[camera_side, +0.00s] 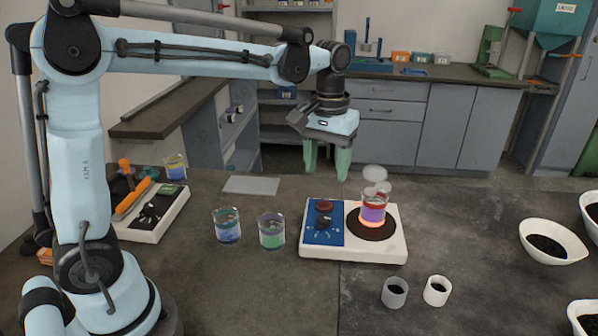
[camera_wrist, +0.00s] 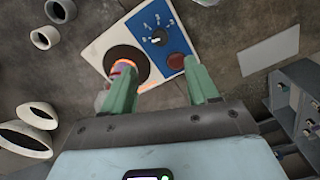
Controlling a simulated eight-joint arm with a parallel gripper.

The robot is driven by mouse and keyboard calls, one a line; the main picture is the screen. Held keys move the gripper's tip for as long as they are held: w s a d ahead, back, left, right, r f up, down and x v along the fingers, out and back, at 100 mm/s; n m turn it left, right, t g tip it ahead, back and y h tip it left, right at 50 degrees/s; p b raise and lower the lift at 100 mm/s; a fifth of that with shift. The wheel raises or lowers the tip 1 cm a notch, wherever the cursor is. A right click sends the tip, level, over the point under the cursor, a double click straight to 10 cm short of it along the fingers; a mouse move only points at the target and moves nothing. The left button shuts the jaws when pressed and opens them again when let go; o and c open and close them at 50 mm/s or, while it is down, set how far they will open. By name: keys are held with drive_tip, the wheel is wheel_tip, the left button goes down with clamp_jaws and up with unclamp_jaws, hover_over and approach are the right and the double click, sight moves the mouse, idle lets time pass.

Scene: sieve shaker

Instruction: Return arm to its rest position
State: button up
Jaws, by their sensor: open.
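My gripper (camera_side: 327,160) hangs from the arm above and behind the hotplate, its green fingers apart with nothing between them. The open fingers also show in the wrist view (camera_wrist: 162,92). The arm is stretched out to the right over the table, with the gripper pointing down. The white hotplate (camera_side: 390,250) has a blue control panel with knobs. A beaker of purple liquid (camera_side: 373,212) stands on its round dark plate, which glows orange under the beaker, and pale vapour rises above it. In the wrist view a finger partly hides this beaker.
A blue-liquid beaker (camera_side: 227,228) and a green-liquid beaker (camera_side: 271,233) stand left of the hotplate. Small cups (camera_side: 395,293) and white bowls (camera_side: 553,241) with dark contents lie to the right. A flat grey plate (camera_side: 251,185) lies behind. A white device (camera_side: 152,214) stands near my base.

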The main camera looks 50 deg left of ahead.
idle(0.3)
drive_tip(key=s+f+m+t, duration=0.3)
drive_tip(key=s+t, duration=0.4)
drive_tip(key=s, duration=0.4)
drive_tip(key=shift+s+a+m, duration=0.25)
drive_tip(key=shift+s+m, duration=0.1)
drive_tip(key=shift+m, duration=0.55)
